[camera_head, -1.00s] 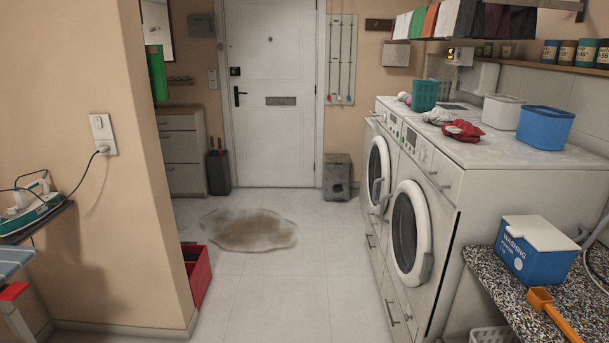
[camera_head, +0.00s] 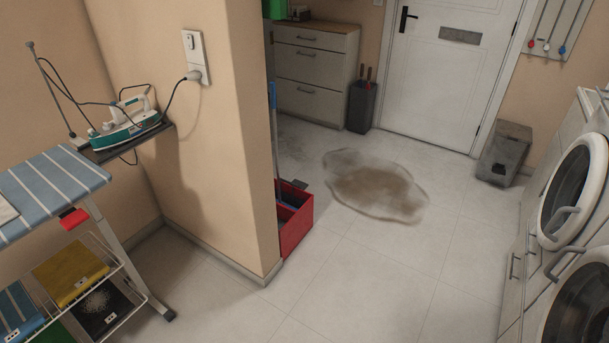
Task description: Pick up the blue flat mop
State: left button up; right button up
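A blue-topped pole (camera_head: 273,130) stands upright in a red box (camera_head: 297,235) behind the corner of the beige wall; its lower end is partly hidden in the box. I cannot tell whether it is the flat mop. Several thin poles hang on a pale wall panel (camera_head: 573,22) at the upper right, with a red, a whitish and a blue end (camera_head: 562,50); they are too small to identify. Neither of my grippers shows.
A brown dirty patch (camera_head: 375,190) lies on the tiled floor. Washing machines (camera_head: 570,200) stand at the right. An ironing board (camera_head: 45,185) and an iron (camera_head: 125,127) are at the left.

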aim_at(272, 85)
jog(key=i+l+u, duration=0.25)
jog(key=l, duration=0.15)
jog(key=i+l+u, duration=0.25)
jog(key=l, duration=0.15)
jog(key=i+l+u, duration=0.3)
jog(key=i+l, duration=0.2)
jog(key=i+l+u, duration=0.2)
jog(key=l, duration=0.2)
jog(key=i+l+u, duration=0.15)
jog(key=l, duration=0.2)
jog(key=i+l+u, duration=0.15)
jog(key=l, duration=0.25)
jog(key=i+l+u, duration=0.15)
jog(key=l, duration=0.3)
jog(key=i+j, duration=0.05)
jog(key=i, duration=0.05)
